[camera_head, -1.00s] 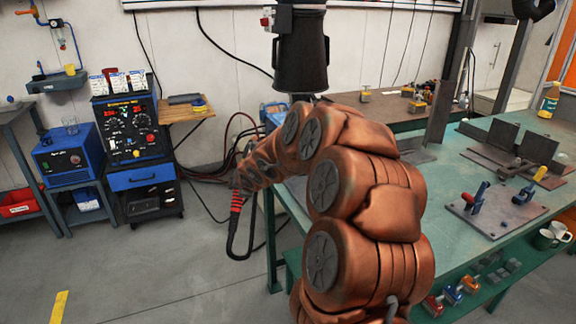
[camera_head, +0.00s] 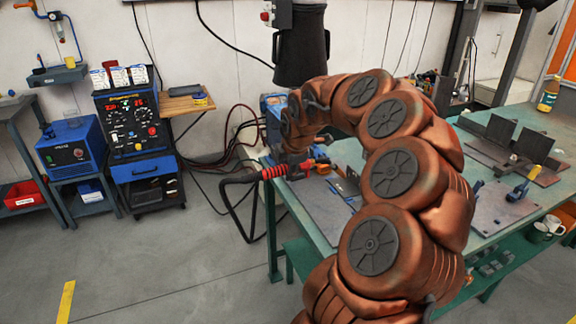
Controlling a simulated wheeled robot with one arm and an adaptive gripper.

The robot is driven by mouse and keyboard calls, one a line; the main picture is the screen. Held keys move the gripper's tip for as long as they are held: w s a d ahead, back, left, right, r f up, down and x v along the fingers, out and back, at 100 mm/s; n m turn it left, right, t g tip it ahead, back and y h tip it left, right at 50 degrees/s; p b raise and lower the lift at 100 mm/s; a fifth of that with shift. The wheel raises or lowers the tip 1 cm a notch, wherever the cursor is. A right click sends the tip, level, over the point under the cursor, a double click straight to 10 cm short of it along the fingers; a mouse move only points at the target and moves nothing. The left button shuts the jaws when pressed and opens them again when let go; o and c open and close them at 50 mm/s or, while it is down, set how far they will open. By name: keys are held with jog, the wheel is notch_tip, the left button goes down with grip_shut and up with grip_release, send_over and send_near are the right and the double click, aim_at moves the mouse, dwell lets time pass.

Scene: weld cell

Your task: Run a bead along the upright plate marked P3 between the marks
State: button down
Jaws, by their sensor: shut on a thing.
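My gripper (camera_head: 296,156) is at the far end of my copper-coloured arm, over the left end of the green table (camera_head: 330,238). It is shut on a welding torch with a red ribbed grip (camera_head: 275,171); a black cable loops down from it. The torch tip is hard to make out. Two dark upright plates, one on the left (camera_head: 500,130) and one on the right (camera_head: 534,145), stand at the table's right. A flat grey plate (camera_head: 322,212) lies below the gripper, partly behind my arm. No P3 label or marks can be read.
A blue clamp (camera_head: 520,190) stands on a plate at the right. Mugs (camera_head: 546,228) hang at the table's right edge. A black extraction hood (camera_head: 300,50) hangs above my arm. A welding machine (camera_head: 132,125) stands at the left; the floor before it is clear.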

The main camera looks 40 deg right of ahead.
aim_at(301, 177)
jog(key=shift+s+d+f+b, duration=0.2)
jog(key=shift+d+f, duration=0.25)
jog(key=shift+f, duration=0.1)
jog(key=shift+s+d+f+b, duration=0.15)
jog(key=shift+d+f+b, duration=0.05)
jog(key=shift+d+f, duration=0.25)
jog(key=shift+s+d+f, duration=0.25)
jog(key=shift+d+f, duration=0.6)
jog(key=shift+f, duration=0.1)
jog(key=shift+s+d, duration=0.1)
jog(key=shift+d, duration=0.05)
